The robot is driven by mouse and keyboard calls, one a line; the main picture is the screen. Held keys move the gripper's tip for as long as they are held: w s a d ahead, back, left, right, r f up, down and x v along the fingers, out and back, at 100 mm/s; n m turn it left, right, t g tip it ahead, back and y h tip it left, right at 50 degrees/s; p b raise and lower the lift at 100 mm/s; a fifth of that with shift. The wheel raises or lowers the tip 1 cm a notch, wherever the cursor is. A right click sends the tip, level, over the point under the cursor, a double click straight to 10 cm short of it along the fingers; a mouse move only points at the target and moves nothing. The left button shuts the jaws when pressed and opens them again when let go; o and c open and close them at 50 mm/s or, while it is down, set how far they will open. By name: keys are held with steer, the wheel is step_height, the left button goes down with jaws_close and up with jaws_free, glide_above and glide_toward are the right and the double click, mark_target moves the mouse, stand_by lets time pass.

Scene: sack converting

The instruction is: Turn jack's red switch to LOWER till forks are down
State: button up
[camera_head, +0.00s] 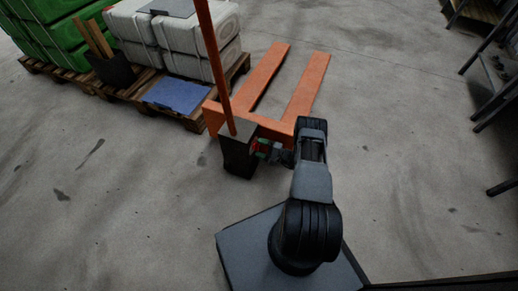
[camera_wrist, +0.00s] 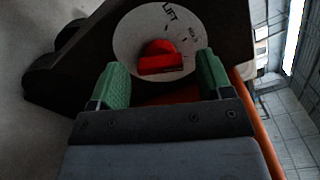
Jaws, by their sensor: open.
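The orange pallet jack (camera_head: 262,124) stands on the floor with its two forks pointing away from me. Its dark control box (camera_head: 238,155) is at the near end, below the orange handle. In the wrist view, the red switch (camera_wrist: 162,57) sits on a round grey dial plate (camera_wrist: 128,42). The word LIFT and a second mark, probably HOLD, are readable; the rest of the dial is hidden. My gripper (camera_wrist: 160,80) is open, its green fingers on either side of the red switch and apart from it. My gripper also shows beside the control box in the head view (camera_head: 262,149).
A blue sheet (camera_head: 177,95) lies on the pallet near the jack. Dark metal frames (camera_head: 497,85) stand at the right edge. The floor between is clear.

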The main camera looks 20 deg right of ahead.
steer(key=shift+w+a, duration=0.4)
steer(key=shift+w, duration=0.05)
